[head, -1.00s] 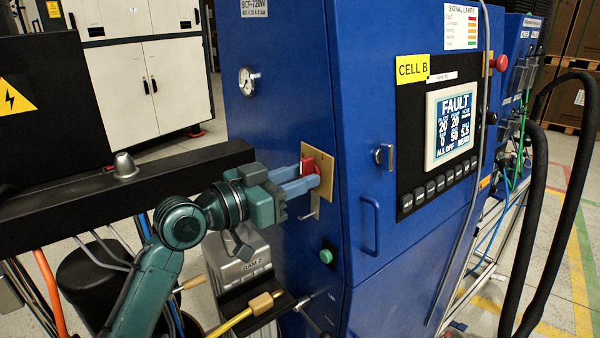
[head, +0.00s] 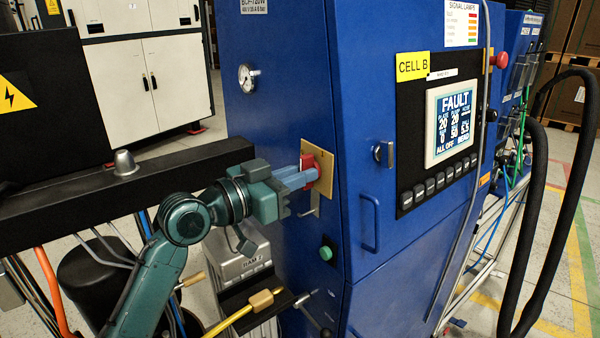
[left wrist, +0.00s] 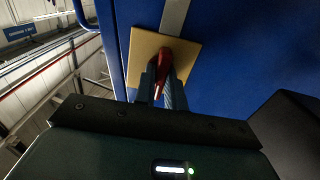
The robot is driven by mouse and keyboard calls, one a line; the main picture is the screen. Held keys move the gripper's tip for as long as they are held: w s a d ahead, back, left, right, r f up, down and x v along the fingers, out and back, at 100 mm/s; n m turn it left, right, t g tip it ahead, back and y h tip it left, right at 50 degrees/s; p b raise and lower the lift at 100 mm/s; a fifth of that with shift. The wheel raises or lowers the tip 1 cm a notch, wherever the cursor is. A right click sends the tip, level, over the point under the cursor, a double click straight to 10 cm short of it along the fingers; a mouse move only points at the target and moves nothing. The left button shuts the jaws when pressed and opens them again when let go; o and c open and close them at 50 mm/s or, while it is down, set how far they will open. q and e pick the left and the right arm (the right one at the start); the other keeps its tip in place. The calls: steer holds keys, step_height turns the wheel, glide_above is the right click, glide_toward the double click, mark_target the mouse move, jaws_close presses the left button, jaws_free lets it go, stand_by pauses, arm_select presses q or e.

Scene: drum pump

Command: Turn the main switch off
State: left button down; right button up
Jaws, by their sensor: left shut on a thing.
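The main switch is a red handle (head: 322,160) on a yellow plate (head: 329,190) on the left face of the blue cabinet. My left gripper (head: 306,175) reaches it from the left, its blue-grey fingers shut on the handle. In the left wrist view the red handle (left wrist: 164,60) stands between the fingers, in front of the yellow plate (left wrist: 143,45), leaning a little. The fingers hide part of the handle, and its exact switch position is hard to tell. My right gripper is not in view.
The cabinet's screen (head: 451,123) reads FAULT. A metal hook (head: 314,203) hangs below the plate, with a green button (head: 327,252) lower down. A black beam (head: 80,195) runs behind my left arm. Black hoses (head: 535,210) hang at the right.

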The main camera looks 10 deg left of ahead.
arm_select(q)
steer(key=shift+n+p, duration=1.9)
steer(key=shift+r+n+p, duration=0.1)
steer(key=shift+n+p, duration=0.5)
steer(key=shift+n, duration=1.5)
steer(key=n, duration=0.3)
steer(key=shift+n, duration=0.5)
